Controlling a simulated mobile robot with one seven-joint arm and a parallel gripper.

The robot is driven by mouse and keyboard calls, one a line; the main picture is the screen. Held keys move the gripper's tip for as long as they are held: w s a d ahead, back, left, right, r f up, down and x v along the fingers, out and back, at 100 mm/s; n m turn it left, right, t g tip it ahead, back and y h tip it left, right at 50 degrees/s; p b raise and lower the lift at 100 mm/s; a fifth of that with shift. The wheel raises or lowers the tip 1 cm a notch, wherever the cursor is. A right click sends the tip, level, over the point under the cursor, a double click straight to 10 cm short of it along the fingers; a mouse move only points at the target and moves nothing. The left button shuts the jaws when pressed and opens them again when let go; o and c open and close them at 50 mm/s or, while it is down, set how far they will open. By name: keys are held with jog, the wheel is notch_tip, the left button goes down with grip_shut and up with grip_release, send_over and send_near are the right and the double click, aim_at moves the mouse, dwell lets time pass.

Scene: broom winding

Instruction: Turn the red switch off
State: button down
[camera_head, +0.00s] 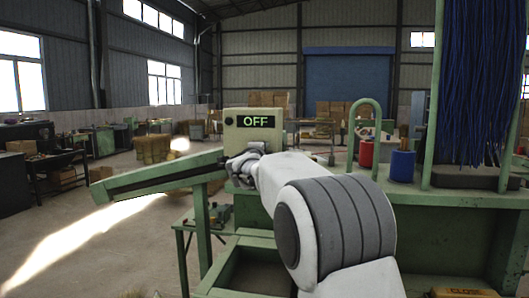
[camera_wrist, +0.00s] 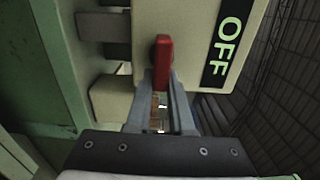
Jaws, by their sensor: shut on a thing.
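The red switch (camera_wrist: 162,62) is a red lever on the face of a cream control box, seen in the wrist view. The box (camera_head: 231,118) stands on the green machine in the head view, and its display (camera_head: 256,121) reads OFF in green letters. The same display (camera_wrist: 229,38) shows in the wrist view. My gripper (camera_wrist: 162,88) has its fingers around the lower part of the red lever and is shut on it. In the head view my gripper (camera_head: 243,168) is at the underside of the box, and the switch is hidden there.
A green sloping arm of the machine (camera_head: 150,180) extends left of the box. At the right are a red spool (camera_head: 366,153), a blue spool (camera_head: 402,166), a green hooped frame (camera_head: 352,125) and hanging blue bristles (camera_head: 480,80). Open floor (camera_head: 60,225) lies at the left.

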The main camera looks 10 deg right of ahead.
jog(key=c, duration=0.8)
grip_release()
jog(key=b+v, duration=0.1)
jog(key=v, duration=1.6)
jog(key=shift+s+b, duration=0.25)
jog(key=shift+b, duration=0.1)
